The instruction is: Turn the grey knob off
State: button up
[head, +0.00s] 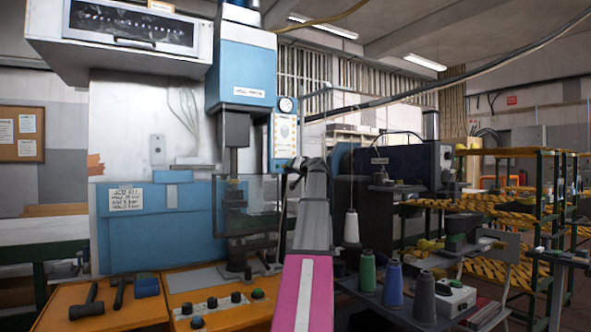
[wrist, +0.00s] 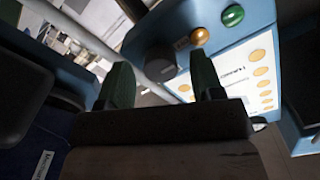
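In the wrist view a dark grey round knob (wrist: 155,61) sits on a blue control box, beside an orange button (wrist: 200,37) and a green button (wrist: 232,15). My gripper (wrist: 161,65) is open, its two dark green fingers apart. The knob appears between the fingertips in the picture; I cannot tell whether they reach around it, and I see no contact. I cannot read the knob's setting. In the head view my gripper (head: 294,172) is at the lower end of the blue machine's side panel (head: 284,135); I cannot make out the knob there.
A white label plate (wrist: 245,75) with orange dots adjoins the knob. A dark blue machine (head: 400,165) stands close on the right. An orange bench (head: 130,312) with tools and buttons is below; thread spools (head: 393,285) stand lower right.

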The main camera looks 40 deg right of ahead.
jog(key=shift+s, duration=0.15)
jog(key=s+a, duration=0.1)
jog(key=s, duration=0.9)
jog(key=shift+s, duration=0.25)
jog(key=shift+a, duration=0.1)
